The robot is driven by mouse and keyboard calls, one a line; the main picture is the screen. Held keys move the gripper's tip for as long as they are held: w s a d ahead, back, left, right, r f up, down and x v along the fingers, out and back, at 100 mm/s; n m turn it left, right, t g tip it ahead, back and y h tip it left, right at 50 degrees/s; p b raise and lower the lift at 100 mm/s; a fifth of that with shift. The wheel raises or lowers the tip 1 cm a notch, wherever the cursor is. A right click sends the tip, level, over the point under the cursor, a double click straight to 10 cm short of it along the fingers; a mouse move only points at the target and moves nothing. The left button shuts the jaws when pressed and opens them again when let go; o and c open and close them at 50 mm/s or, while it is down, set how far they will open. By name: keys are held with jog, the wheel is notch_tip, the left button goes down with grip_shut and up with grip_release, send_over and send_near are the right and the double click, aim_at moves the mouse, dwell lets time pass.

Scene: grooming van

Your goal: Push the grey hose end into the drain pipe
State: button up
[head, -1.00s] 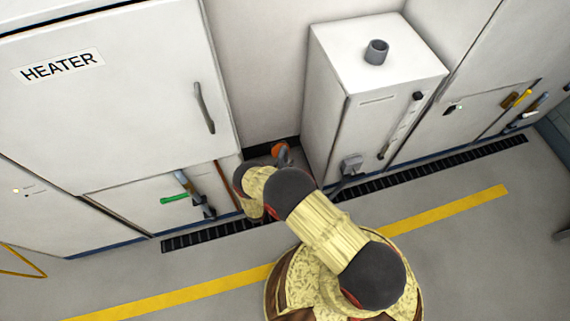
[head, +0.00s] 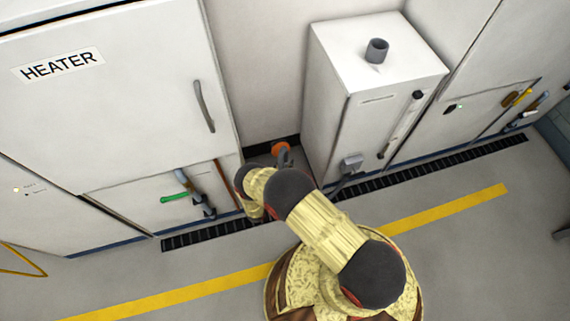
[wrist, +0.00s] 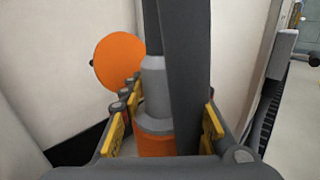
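In the wrist view, a light grey stepped hose end (wrist: 154,78) stands upright with a thin dark hose above it. Below it is an orange pipe (wrist: 153,147) with a grey band at its top. The hose end lines up with the pipe, but I cannot tell how deep it sits. An orange disc (wrist: 119,61) is just behind to the left. My gripper (wrist: 168,122) has its yellow-padded fingers apart, one on each side of these parts. A dark grey bar crosses in front near the right finger. In the head view, my arm hides most of this spot.
The heater cabinet (head: 110,110) stands left and a white box unit (head: 380,70) with a grey top stub stands right, leaving a narrow gap. A green-handled valve (head: 175,197) is low on the left. A black floor grating (head: 445,163) runs along the front; the floor is open.

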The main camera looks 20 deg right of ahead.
jog(key=o, duration=0.4)
jog(key=v, duration=1.2)
